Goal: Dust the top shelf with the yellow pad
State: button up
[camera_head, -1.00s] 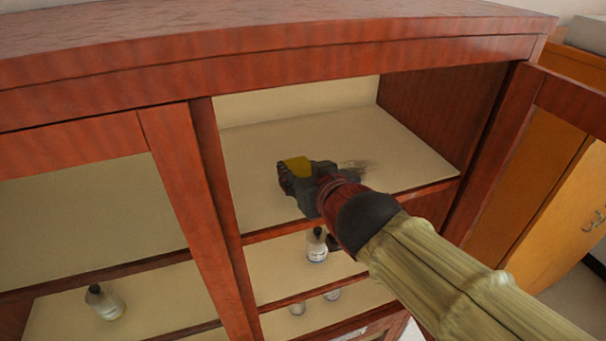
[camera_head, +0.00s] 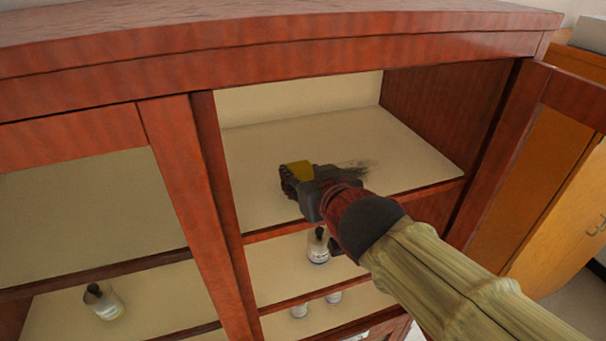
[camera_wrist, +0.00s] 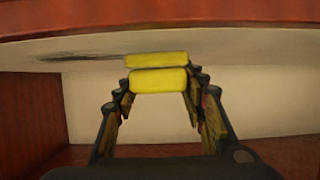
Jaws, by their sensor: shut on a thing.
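My gripper (camera_head: 294,180) is shut on the yellow pad (camera_head: 299,167) and holds it inside the open right-hand bay of the cabinet, low over the pale top shelf (camera_head: 260,207). A dark dusty smudge (camera_head: 357,169) lies on the shelf, just right of and behind the gripper. In the wrist view the pad (camera_wrist: 160,80) sits between both fingers, with a second yellow strip above it against the pale surface. The smudge (camera_wrist: 85,57) shows there to the pad's left. I cannot tell whether the pad touches the shelf. My wrist hides part of the shelf's front.
The cabinet's reddish top board (camera_head: 300,45) overhangs the bay. A divider post (camera_head: 215,200) stands left, and an open door (camera_head: 500,150) stands right. A small bottle (camera_head: 318,247) stands on the shelf below, close under my wrist. Another bottle (camera_head: 104,301) is at lower left.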

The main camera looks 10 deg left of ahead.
aim_at(386, 171)
jog(key=shift+f+b, duration=0.4)
jog(key=shift+p, duration=0.3)
jog(key=w+d+p, duration=0.1)
jog(key=p, duration=0.3)
jog(key=shift+d+r, duration=0.15)
jog(key=shift+d, duration=0.25)
jog(key=shift+w+d+p, duration=0.45)
jog(key=shift+d+p, duration=0.15)
jog(key=shift+p, duration=0.5)
jog(key=shift+w+d+p, duration=0.15)
jog(key=shift+d+p, duration=0.1)
jog(key=shift+p, duration=0.1)
jog(key=shift+w+d, duration=1.4)
jog(key=shift+d, duration=0.85)
jog(key=shift+w+d, duration=1.35)
jog(key=shift+d, duration=0.95)
jog(key=shift+w+d, duration=1.4)
jog(key=shift+d, duration=0.85)
